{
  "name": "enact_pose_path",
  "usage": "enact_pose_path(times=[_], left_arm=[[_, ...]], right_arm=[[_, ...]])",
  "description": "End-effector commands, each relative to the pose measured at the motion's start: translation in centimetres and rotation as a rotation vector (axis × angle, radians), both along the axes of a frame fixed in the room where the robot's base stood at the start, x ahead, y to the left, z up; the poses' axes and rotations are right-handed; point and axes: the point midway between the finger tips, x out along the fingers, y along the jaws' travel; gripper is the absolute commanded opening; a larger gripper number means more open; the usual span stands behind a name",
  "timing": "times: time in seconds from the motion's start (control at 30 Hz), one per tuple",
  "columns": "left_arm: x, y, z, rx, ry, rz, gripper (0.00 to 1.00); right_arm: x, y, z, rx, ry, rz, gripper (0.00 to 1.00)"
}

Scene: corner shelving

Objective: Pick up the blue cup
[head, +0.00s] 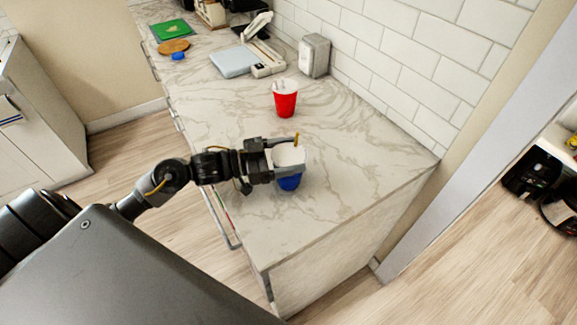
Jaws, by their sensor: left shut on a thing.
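The blue cup (289,183) is near the front end of the marble counter. Its blue lower part shows below my gripper, and a white upper part shows between and above the fingers. My left gripper (284,160) reaches in from the left and is shut on the cup, with its fingers around the upper part. The gripper hides part of the cup's side. I cannot tell whether the cup's base touches the counter. My right gripper is not in view.
A red cup (285,98) with a white top stands farther back on the counter (340,190). Behind it are a grey metal dispenser (315,56), a pale blue scale-like device (234,61), a green board (172,30) and a brown round board (173,46). A tiled wall bounds the right.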

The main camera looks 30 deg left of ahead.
Motion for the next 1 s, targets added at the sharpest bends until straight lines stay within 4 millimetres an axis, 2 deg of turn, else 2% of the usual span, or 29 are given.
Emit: enact_pose_path(times=[0.27, 0.53, 0.77, 0.9, 1.0], left_arm=[[0.0, 0.0, 0.6, 0.002, -0.002, 0.0, 0.41], [0.0, 0.1, 3.2, 0.002, -0.004, -0.001, 0.41], [-1.6, 2.6, 6.4, 0.007, -0.002, 0.0, 0.41], [-2.8, 4.6, 9.2, 0.009, -0.001, -0.001, 0.41], [-4.1, 6.6, 9.7, 0.007, 0.006, -0.001, 0.41]], right_arm=[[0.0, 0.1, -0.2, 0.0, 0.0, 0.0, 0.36], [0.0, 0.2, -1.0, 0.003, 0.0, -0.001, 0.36], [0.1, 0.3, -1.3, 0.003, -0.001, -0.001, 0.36], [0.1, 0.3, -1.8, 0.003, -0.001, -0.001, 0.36], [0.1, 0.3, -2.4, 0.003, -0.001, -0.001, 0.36]])
